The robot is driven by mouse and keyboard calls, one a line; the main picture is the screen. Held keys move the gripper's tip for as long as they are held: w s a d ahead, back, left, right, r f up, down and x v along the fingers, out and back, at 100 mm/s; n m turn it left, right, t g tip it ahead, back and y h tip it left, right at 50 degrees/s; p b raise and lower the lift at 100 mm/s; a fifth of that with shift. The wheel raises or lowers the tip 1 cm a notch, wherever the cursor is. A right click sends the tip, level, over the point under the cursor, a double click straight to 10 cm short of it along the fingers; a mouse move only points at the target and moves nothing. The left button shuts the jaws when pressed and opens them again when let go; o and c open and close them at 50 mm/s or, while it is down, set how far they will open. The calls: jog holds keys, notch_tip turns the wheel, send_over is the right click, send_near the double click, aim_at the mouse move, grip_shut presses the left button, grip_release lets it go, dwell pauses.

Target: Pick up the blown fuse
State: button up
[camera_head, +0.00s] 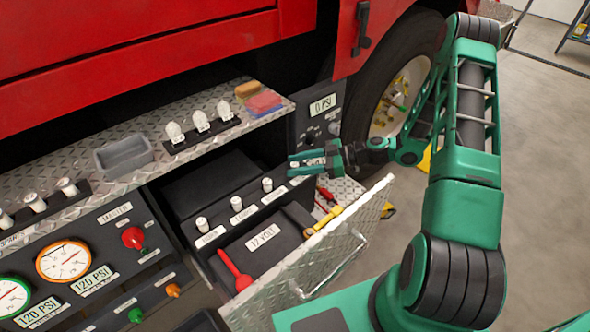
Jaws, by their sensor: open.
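Several small white cylinders that look like fuses stand upright in a row on a dark block inside the open compartment. One is at the left (202,224), one in the middle (236,203) and one further right (267,185). Labels lie in front of them, too small to read surely. I cannot tell which fuse is blown. My gripper (294,165) is open at the right end of this row, its green fingers pointing left. A small pale patch shows between and below the fingers; I cannot tell whether it is another fuse.
A black box labelled 12 VOLT (268,243) sits below the row, with a red tool (235,271) and a yellow-handled tool (323,221) nearby. A diamond-plate drawer front (290,280) borders the compartment. Above, a metal shelf holds a grey tray (124,156) and white bulbs (201,121).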

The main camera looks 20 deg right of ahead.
jog(key=shift+w+a+f, duration=0.2)
jog(key=shift+w+a, duration=0.05)
jog(key=shift+a, duration=0.3)
grip_shut()
